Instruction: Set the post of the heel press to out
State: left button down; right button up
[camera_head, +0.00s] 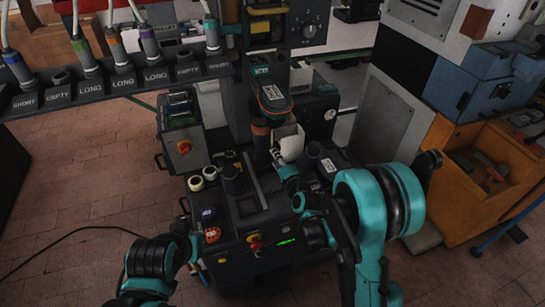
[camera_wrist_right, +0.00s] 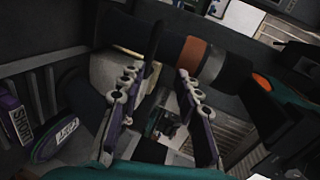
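The heel press (camera_head: 250,200) stands in the middle of the head view, a dark machine with a console in front. A dark upright column with an orange-brown band (camera_head: 261,130) rises from it under a teal and orange head (camera_head: 273,97); I take this as the post. In the right wrist view the banded column (camera_wrist_right: 190,55) lies across, just beyond my right gripper's fingertips. My right gripper (camera_head: 279,158) is beside the column's lower part. Its two purple fingers (camera_wrist_right: 158,82) are apart, with nothing clearly held. My left arm (camera_head: 160,262) is low at left; its fingers are unclear.
A cream block (camera_head: 290,142) is right of the column. The console has black knobs, a red button (camera_head: 254,241) and a green display. A labelled rack (camera_head: 120,82) hangs at upper left. An orange bin (camera_head: 480,160) and a cabinet stand at right. Brick floor is open at left.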

aim_at(266, 139)
jog(key=shift+m+t, duration=0.4)
jog(key=shift+m, duration=0.2)
jog(key=w+a+f, duration=0.1)
jog(key=w, duration=0.1)
jog(key=w+f+b, duration=0.1)
jog(key=w, duration=0.2)
jog(key=w+a+f+b, duration=0.1)
jog(key=w+f, duration=0.1)
jog(key=w, duration=0.1)
jog(key=shift+a, duration=0.3)
grip_shut()
